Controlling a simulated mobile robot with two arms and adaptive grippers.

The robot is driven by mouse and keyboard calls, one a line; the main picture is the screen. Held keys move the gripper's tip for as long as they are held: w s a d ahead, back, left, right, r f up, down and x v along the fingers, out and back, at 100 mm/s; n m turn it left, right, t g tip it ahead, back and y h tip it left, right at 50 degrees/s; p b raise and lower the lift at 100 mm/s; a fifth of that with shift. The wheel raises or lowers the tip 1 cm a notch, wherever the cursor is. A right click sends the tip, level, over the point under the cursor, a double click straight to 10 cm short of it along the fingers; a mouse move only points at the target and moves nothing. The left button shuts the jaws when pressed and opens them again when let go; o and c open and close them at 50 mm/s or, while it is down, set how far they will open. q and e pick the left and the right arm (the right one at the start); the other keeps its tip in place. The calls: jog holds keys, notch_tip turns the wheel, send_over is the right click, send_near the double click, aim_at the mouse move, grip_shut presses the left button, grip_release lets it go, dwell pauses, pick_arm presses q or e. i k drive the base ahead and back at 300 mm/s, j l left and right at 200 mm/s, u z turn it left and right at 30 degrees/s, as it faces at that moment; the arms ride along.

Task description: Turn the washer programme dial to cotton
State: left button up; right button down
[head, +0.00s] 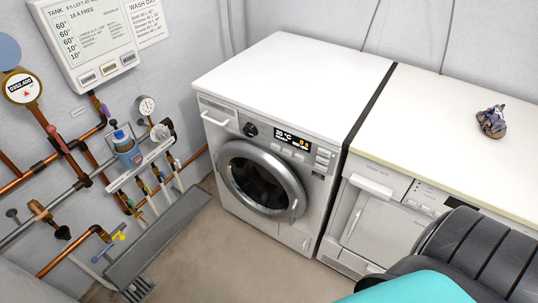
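The white washing machine (215,122) stands against the wall in the middle of the head view. Its round black programme dial (250,130) is on the front panel, left of the lit display (292,139). The display shows small text that looks like 20 °C, with orange figures at its right. The dial's pointer and any cotton mark are too small to read. The round door (262,178) looks closed. Neither of my grippers is in view, and nothing touches the dial.
A second white appliance (385,210) stands right of the washer, with a crumpled patterned cloth (491,121) on top. My dark and teal arm part fills the lower right. Floor before the washer is clear.

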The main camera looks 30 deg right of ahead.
aim_at(250, 129)
jog(key=l+z, duration=0.3)
jog(key=i+l+z, duration=0.2)
jog(key=l+z, duration=0.15)
jog(key=i+l+z, duration=0.1)
jog(key=l+z, duration=0.2)
